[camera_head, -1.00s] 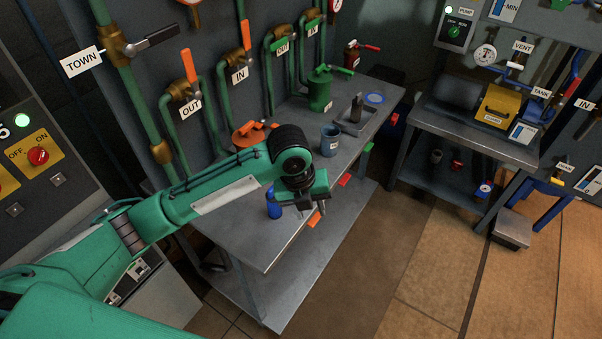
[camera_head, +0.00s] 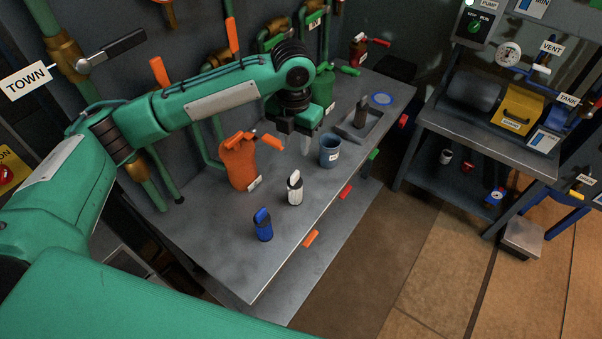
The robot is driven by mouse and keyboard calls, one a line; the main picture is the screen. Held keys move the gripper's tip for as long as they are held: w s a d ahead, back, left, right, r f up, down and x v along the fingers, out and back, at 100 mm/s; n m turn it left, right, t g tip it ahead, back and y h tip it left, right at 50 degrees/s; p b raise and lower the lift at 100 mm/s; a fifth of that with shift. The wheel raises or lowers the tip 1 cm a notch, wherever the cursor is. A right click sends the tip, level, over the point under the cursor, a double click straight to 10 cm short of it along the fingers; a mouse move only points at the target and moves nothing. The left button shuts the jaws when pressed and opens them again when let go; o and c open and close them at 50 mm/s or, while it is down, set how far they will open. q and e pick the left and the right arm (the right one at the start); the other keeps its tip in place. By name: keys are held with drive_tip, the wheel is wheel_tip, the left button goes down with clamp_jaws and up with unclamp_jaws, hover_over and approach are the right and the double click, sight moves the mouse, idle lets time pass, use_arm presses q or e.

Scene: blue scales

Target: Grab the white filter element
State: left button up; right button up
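A similar blue element (camera_head: 263,225) stands nearer the table's front left. My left gripper (camera_head: 304,146) hangs above the table, behind the white element and apart from it, between the orange canister and the grey-blue cup. A pale finger points down; I cannot tell how far apart the fingers are. I see nothing held between them. My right gripper is not in view.
The orange canister (camera_head: 239,163) stands left of the gripper, and the grey-blue cup (camera_head: 330,150) stands just right of it. A tray (camera_head: 372,134) with a dark element (camera_head: 361,112) lies further right. The front left of the table is mostly clear.

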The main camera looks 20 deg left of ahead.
use_arm(q)
drive_tip(key=f, duration=0.1)
drive_tip(key=p, duration=0.1)
hover_over(294, 175)
drive_tip(key=f, duration=0.4)
drive_tip(key=shift+s+d+f, duration=0.15)
drive_tip(key=shift+d+f, duration=0.05)
drive_tip(key=shift+f, duration=0.2)
drive_tip(key=shift+w+f+p, duration=0.2)
drive_tip(key=shift+f+p, duration=0.1)
drive_tip(key=shift+f, duration=1)
drive_tip(key=shift+a+f+p, duration=0.2)
drive_tip(key=shift+f+p, duration=0.5)
drive_tip(key=shift+f, duration=0.15)
wheel_tip(294, 175, down, 3)
drive_tip(key=shift+a+r+p, duration=0.1)
drive_tip(key=shift+r+p, duration=0.1)
drive_tip(key=shift+p, duration=0.15)
drive_tip(key=shift+f, duration=0.4)
clamp_jaws()
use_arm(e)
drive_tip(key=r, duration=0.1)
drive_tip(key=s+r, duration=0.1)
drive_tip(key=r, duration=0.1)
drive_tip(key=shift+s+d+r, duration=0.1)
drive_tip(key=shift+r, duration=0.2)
